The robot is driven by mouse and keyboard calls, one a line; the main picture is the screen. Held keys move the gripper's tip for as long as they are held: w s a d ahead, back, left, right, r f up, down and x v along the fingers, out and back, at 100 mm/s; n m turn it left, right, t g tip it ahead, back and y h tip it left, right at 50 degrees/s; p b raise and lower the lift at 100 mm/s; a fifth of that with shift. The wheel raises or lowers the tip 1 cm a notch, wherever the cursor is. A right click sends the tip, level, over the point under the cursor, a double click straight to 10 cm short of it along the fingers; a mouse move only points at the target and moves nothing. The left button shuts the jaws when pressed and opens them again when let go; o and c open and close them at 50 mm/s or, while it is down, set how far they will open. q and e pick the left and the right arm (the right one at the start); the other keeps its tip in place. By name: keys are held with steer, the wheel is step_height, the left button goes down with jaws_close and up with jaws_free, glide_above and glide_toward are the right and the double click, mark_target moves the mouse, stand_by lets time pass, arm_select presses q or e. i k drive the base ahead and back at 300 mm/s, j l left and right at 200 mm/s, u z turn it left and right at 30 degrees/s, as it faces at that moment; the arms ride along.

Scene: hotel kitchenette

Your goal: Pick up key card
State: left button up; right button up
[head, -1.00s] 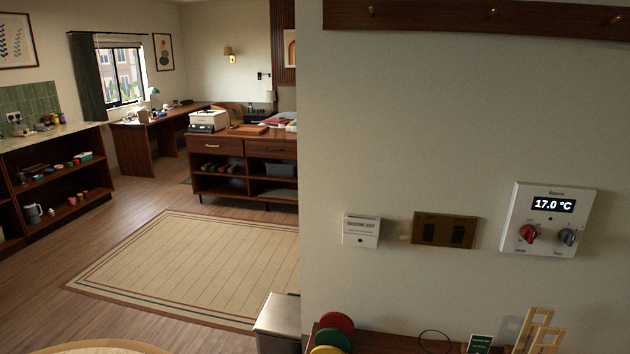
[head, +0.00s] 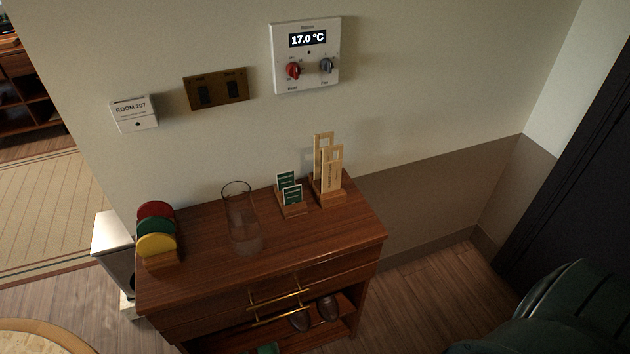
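Two dark green cards with pale print, which look like key cards (head: 292,195), stand upright in a small wooden holder (head: 292,210) on top of the brown wooden cabinet (head: 200,262). One card is behind the other. Neither of my grippers shows in the head view, and nothing is seen touching the cards.
A clear glass vase (head: 243,225) stands left of the cards. Wooden door tags (head: 330,172) stand in a holder to their right. Red, green and yellow discs (head: 155,230) sit at the cabinet's left end. A white card slot box (head: 134,114), switch plate (head: 216,89) and thermostat (head: 306,55) are on the wall.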

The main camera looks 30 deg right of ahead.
mark_target(285, 180)
steer(key=k+l+z, duration=0.25)
steer(key=l, duration=0.4)
steer(key=l+z, duration=0.25)
steer(key=l, duration=0.4)
steer(key=l+z, duration=0.25)
steer(key=l, duration=0.45)
steer(key=k, duration=0.05)
